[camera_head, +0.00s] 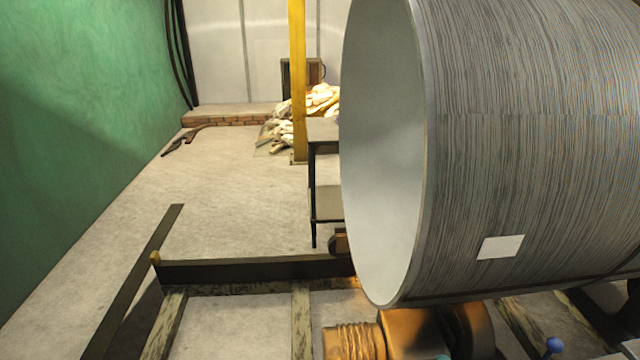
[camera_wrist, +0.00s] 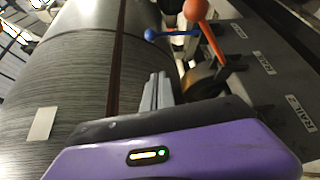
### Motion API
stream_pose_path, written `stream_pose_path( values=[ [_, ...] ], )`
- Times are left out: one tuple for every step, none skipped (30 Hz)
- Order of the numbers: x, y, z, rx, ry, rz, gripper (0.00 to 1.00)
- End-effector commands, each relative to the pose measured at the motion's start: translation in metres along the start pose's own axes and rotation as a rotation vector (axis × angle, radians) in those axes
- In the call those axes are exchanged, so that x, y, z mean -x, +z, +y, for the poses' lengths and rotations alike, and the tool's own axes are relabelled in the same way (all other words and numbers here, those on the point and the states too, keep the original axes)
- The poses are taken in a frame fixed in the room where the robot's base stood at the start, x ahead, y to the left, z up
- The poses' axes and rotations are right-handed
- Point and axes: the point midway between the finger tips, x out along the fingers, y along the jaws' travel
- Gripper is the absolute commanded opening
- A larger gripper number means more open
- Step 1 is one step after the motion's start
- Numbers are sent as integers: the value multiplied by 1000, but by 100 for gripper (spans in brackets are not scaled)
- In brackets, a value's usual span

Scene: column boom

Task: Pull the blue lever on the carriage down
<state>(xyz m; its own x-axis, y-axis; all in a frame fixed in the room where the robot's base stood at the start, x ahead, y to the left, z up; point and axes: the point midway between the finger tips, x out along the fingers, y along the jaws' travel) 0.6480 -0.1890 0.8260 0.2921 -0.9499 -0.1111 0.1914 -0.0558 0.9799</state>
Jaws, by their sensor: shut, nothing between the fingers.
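The blue lever (camera_wrist: 178,33) shows near the top of the wrist view, with a round blue knob at its left end and its rod lying roughly level in the picture. In the head view a blue knob (camera_head: 554,345) shows at the bottom edge, right of centre; the rest of that lever is cut off or hidden. My gripper (camera_wrist: 158,78) is in the wrist view, its grey fingers together and empty. The fingertips are below the blue knob in the picture and appear apart from it. The carriage is mostly out of the head view.
An orange lever with a round knob (camera_wrist: 196,9) stands close to the blue lever. A large ribbed pipe (camera_head: 530,140) fills the right of the head view, above an orange roller unit (camera_head: 415,333). A dark rail (camera_head: 250,269) crosses the floor; open floor (camera_head: 225,190) lies beyond it.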

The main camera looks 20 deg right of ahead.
Motion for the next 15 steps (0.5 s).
stream_pose_path(
  values=[
    [2, 2, -9, 1, -22, 23, 0],
    [4, 3, -15, -1, -41, 45, 0],
    [8, 4, -27, -5, -74, 82, 0],
    [12, 5, -36, -12, -105, 117, 0],
    [17, 6, -47, -21, -140, 156, 0],
    [26, 8, -63, -37, -193, 214, 0],
    [33, 10, -74, -52, -236, 258, 0],
    [42, 12, -85, -72, -279, 304, 0],
    [55, 14, -97, -104, -337, 364, 0],
    [65, 17, -104, -130, -380, 406, 0],
    [76, 20, -111, -157, -421, 448, 0],
    [91, 24, -117, -198, -475, 500, 0],
    [102, 27, -120, -233, -516, 536, 0],
    [113, 30, -122, -269, -554, 572, 0],
    [128, 36, -122, -319, -604, 618, 0]
  ],
)
